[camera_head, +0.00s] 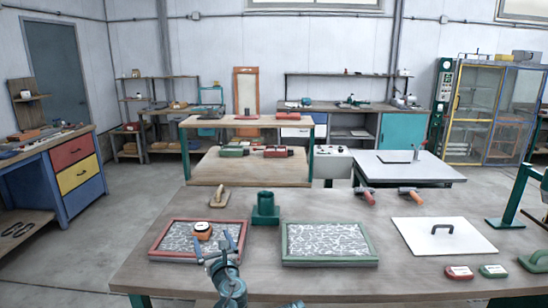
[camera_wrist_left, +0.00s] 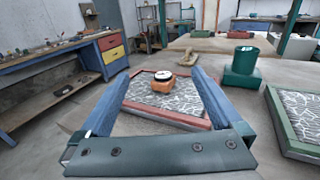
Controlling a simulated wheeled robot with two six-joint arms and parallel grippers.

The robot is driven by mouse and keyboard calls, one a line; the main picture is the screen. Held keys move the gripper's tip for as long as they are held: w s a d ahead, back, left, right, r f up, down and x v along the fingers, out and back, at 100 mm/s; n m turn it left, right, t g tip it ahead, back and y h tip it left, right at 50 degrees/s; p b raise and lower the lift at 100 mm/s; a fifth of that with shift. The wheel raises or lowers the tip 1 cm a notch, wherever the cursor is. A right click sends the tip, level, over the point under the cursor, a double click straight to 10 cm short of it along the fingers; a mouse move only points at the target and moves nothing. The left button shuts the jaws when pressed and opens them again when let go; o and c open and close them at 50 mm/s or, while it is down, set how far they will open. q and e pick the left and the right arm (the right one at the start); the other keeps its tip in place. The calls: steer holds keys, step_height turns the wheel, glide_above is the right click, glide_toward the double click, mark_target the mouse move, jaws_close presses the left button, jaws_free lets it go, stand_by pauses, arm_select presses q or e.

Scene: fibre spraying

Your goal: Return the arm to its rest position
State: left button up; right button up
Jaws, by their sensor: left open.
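My left gripper (camera_head: 228,243) is open and empty, with its blue fingers spread above the front of the red-framed panel (camera_head: 156,246). In the left wrist view, the fingers (camera_wrist_left: 162,82) frame the panel and the orange item with a dark and white top (camera_wrist_left: 162,81) from the near side. That orange item (camera_head: 203,231) sits on the panel's patterned surface, beyond the fingertips and apart from them. My left arm comes in from the bottom edge. My right gripper does not show in either view.
A green-framed panel (camera_head: 330,260), a green cylindrical holder (camera_head: 265,209), a wooden-handled tool (camera_head: 220,197), and a white board with a handle (camera_head: 443,238) are on the table (camera_head: 300,202). Red and green small blocks lie at the right. A green stand (camera_head: 508,222) is at the right edge.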

arm_select(q)
steer(key=s+f+n+g+b, duration=0.3)
steer(key=s+f+n+g, duration=0.15)
steer(key=f+n, duration=0.4)
steer(key=s+f+n+g+b, duration=0.2)
steer(key=s+f+n+g, duration=0.25)
steer(key=f+n, duration=0.35)
steer(key=s+d+f+n+g+h+b, duration=0.35)
steer(key=s+d+f+n, duration=0.2)
steer(key=s+f, duration=0.3)
steer(key=s+d+f+n+g+h+b, duration=0.25)
steer(key=s+d+f+n+g, duration=0.2)
steer(key=s+d+f, duration=0.35)
step_height(320, 180, up, 15)
steer(key=s+a+p, duration=0.1)
steer(key=p, duration=1.3)
steer(key=shift+s+a+n+p, duration=0.15)
steer(key=shift+a+n+p, duration=0.05)
steer(key=shift+n+p, duration=0.25)
steer(key=shift+r, duration=0.1)
